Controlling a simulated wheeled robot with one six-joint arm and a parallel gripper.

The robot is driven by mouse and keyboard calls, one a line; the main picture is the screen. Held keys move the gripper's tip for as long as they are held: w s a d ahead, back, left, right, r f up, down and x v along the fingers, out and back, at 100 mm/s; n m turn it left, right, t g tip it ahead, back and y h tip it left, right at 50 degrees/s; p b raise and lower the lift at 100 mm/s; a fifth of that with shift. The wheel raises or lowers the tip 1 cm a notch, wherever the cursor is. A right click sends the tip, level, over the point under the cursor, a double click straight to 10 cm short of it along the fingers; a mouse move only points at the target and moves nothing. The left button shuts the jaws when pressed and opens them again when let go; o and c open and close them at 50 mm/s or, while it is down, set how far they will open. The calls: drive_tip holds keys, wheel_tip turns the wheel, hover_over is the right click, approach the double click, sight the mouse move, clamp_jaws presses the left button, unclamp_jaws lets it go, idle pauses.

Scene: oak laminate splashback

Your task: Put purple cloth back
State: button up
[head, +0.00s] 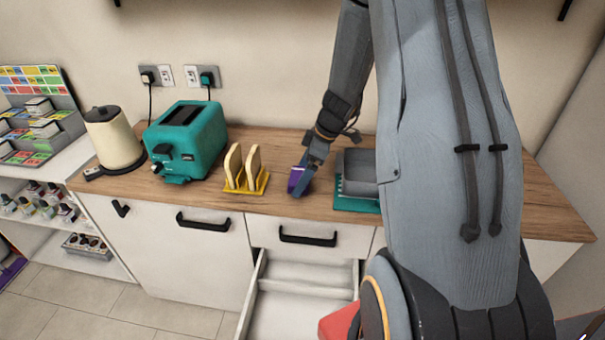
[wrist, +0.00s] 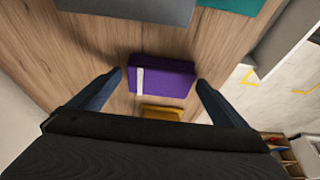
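The purple cloth (head: 295,177) is a small folded block with a white stripe, lying on the wooden counter between the yellow toast rack and the grey container. It also shows in the wrist view (wrist: 170,78). My gripper (head: 302,182) is down at the cloth, pointing toward the counter. In the wrist view my gripper (wrist: 160,80) is open, with one finger on each side of the cloth and small gaps showing. The far side of the cloth is partly hidden by a finger in the head view.
An open, empty-looking drawer (head: 305,272) juts out below the counter (head: 400,200). The yellow rack with toast (head: 245,185) is left of the cloth; the grey container (head: 360,165) on a teal base is right. A teal toaster (head: 190,140) and cream kettle (head: 112,140) stand farther left.

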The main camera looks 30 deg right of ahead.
drive_tip(key=shift+r, duration=0.1)
drive_tip(key=shift+r, duration=0.2)
drive_tip(key=b+v, duration=0.3)
drive_tip(key=v, duration=0.8)
drive_tip(key=s+a+f+m+g+h, duration=0.1)
drive_tip(key=s+a+f+m+h, duration=0.2)
drive_tip(key=s+a+m, duration=0.8)
drive_tip(key=s+a, duration=0.5)
drive_tip(key=s, duration=0.1)
drive_tip(key=shift+h, duration=0.4)
